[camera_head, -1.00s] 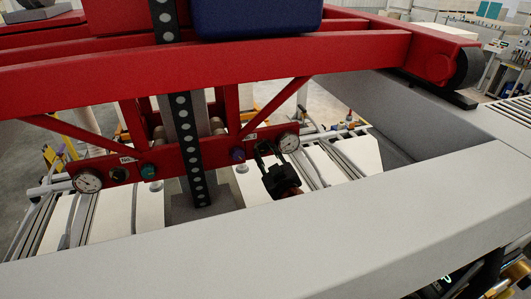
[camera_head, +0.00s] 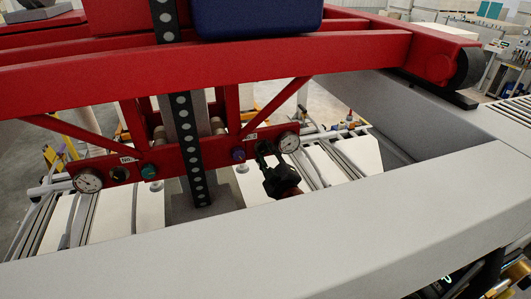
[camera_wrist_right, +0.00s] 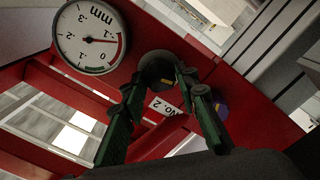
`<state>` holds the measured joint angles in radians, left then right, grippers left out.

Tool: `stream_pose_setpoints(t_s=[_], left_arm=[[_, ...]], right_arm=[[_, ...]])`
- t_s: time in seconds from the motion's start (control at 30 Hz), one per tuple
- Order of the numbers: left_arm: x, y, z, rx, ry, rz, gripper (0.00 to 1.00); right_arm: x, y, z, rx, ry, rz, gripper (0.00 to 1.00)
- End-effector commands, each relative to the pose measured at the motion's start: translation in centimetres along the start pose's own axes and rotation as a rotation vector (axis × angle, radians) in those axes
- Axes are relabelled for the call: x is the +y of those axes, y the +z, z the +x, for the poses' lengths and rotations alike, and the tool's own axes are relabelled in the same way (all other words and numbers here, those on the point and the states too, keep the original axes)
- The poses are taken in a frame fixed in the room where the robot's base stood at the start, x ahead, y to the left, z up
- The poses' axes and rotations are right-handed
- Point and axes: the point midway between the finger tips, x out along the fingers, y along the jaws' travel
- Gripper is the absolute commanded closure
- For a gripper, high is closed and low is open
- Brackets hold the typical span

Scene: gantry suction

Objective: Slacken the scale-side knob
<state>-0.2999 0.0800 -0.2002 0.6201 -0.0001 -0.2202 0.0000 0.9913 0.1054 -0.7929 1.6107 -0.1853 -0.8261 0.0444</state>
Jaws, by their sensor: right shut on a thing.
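A dark round knob (camera_wrist_right: 157,68) with a small yellow mark sits on the red crossbeam (camera_head: 115,175) between a white mm dial and the No. 2 label. My right gripper (camera_head: 270,150), also in the right wrist view (camera_wrist_right: 166,88), is shut on this dark knob, its green fingers on either side. In the head view the gripper hides the knob. A purple knob (camera_head: 238,154) is just left of the gripper, and a green knob (camera_head: 148,171) is farther left past the column. My left gripper is not in view.
A dial (camera_head: 289,142) is close to the right of my right gripper; another dial (camera_head: 88,181) is at the beam's left end. A dotted black strip (camera_head: 188,140) runs down the column. A broad grey beam (camera_head: 300,235) crosses the foreground.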

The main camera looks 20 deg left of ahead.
Motion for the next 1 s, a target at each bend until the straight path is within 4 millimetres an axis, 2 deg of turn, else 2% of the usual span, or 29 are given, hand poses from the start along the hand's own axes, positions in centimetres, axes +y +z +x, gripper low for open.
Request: stream_pose_setpoints(t_s=[0.23,0.27,0.37,0.73,0.87,1.0], left_arm=[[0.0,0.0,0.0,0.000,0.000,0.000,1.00],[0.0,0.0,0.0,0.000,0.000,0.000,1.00],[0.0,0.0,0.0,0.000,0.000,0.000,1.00],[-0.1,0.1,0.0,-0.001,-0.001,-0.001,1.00],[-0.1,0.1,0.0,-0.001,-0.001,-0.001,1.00],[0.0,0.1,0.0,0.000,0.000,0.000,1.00]], right_arm=[[-0.2,0.1,0.0,-0.001,-0.003,0.001,0.96],[-0.2,0.1,0.0,-0.001,-0.003,0.001,0.71],[-0.2,0.0,0.0,-0.001,-0.003,0.001,0.64],[-0.1,0.0,-0.7,0.002,-0.001,0.002,0.64],[-0.1,0.0,-2.5,0.001,-0.001,0.002,0.64],[-0.1,0.0,-5.4,0.002,-0.002,0.003,0.64]])
